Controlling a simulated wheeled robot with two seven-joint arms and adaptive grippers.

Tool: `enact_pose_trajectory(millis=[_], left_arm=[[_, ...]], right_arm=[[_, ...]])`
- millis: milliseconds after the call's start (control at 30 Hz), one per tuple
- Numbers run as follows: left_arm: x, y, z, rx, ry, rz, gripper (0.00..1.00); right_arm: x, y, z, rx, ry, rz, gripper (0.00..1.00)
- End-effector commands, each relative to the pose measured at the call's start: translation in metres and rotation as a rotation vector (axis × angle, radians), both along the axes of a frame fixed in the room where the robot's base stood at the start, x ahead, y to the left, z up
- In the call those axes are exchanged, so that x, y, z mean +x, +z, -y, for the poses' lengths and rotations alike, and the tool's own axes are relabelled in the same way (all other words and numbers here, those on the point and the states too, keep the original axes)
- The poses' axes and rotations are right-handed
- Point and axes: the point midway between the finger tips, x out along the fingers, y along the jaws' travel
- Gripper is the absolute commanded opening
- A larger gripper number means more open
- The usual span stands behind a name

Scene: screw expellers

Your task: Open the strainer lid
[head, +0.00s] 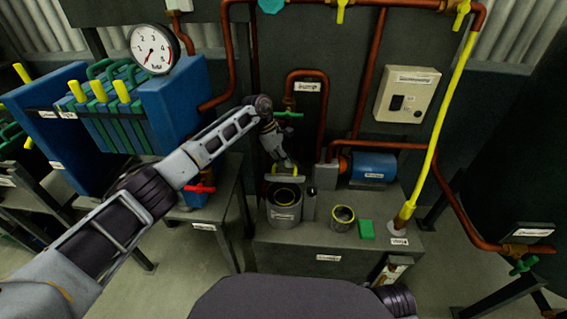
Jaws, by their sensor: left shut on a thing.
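The strainer (284,212) is a grey, labelled round pot on the grey bench, with a yellow ring around its dark top opening. Its lid (285,179) appears raised at the back edge of the pot, tilted up, with a yellow part at its top. My left gripper (283,165) reaches down from behind the pot and is shut on the lid at this yellow part. The fingertips are small and dark, so the exact grip is hard to see. My right gripper is not in view.
A small open cup (342,219) with a yellow rim and a green block (366,230) stand right of the strainer. A blue motor (373,167) is behind them. Copper pipes (322,112) rise at the back. A red-handled valve (199,189) is at the left.

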Motion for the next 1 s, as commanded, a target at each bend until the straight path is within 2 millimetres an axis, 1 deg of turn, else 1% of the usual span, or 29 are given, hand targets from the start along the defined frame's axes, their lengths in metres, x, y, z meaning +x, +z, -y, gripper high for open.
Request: enact_pose_trajectory(millis=[33,233,267,400,433,1000], left_arm=[[-0.0003,-0.0072,-0.0025,0.008,0.005,-0.002,0.00],[-0.0007,-0.0081,-0.0026,0.009,0.005,-0.003,0.00],[-0.0008,-0.0082,-0.0026,0.009,0.005,-0.003,0.13],[-0.0007,-0.0073,-0.0023,0.008,0.003,-0.004,0.31],[-0.0007,-0.0069,-0.0022,0.007,0.004,-0.004,0.34],[-0.0019,-0.0027,-0.0006,0.003,0.000,-0.001,0.34]], right_arm=[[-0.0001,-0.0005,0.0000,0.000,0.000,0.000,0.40],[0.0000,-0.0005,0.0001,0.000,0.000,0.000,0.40],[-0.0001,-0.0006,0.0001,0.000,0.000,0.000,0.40],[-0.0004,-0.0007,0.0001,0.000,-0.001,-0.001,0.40],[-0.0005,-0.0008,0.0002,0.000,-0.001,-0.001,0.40],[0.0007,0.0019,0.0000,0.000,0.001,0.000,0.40]])
